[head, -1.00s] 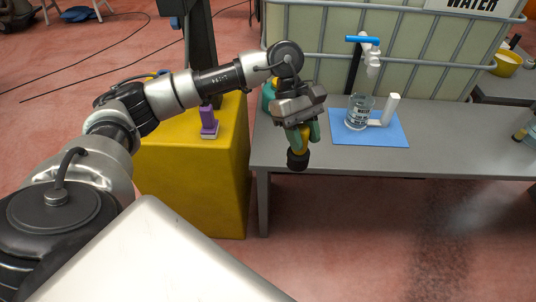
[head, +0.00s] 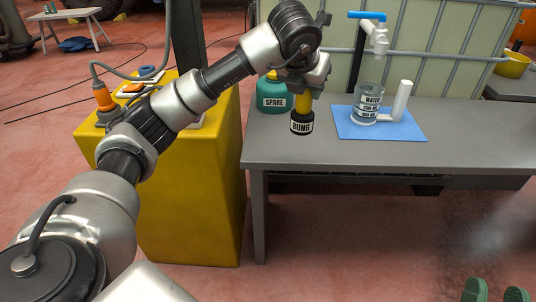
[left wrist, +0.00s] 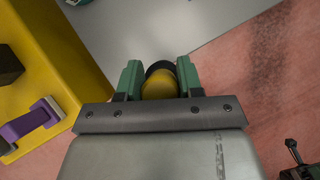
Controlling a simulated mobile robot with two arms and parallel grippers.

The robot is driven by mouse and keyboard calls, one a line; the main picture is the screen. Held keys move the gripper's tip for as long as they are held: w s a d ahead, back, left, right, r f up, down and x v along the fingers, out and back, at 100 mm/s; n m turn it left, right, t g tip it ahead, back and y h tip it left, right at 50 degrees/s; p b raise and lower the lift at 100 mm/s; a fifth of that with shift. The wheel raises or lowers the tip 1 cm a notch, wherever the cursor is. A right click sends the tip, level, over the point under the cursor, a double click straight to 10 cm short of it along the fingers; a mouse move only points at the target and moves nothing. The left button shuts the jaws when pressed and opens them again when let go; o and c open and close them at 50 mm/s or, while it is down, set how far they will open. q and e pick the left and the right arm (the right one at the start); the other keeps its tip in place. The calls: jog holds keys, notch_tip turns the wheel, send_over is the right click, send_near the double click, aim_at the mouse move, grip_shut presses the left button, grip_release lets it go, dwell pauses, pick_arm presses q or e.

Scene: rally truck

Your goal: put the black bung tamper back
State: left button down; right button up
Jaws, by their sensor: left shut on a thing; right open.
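The bung tamper (head: 302,124) has a yellow handle and a black base with a white BUNG label. My left gripper (head: 304,90) is shut on its handle and holds it about upright over the left part of the grey table. I cannot tell whether the base touches the table. In the left wrist view the yellow handle (left wrist: 159,86) sits between the green fingers (left wrist: 160,82), with the black base partly hidden beyond it. My right gripper (head: 496,292) shows only green fingertips at the bottom right edge, apart and empty.
A green SPARE bottle (head: 272,96) stands close behind and left of the tamper. A blue mat (head: 400,128) bears a WATER beaker (head: 368,100) under a tap (head: 377,36). A yellow cabinet (head: 195,200) stands left of the table (head: 460,145). The table's front strip is clear.

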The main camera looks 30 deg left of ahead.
pick_arm(q)
jog(key=shift+w+a+r+n, duration=0.1)
jog(key=shift+a+n, duration=0.1)
jog(key=shift+n, duration=0.2)
pick_arm(e)
jog(key=shift+s+r, duration=0.4)
jog(key=shift+r, duration=0.15)
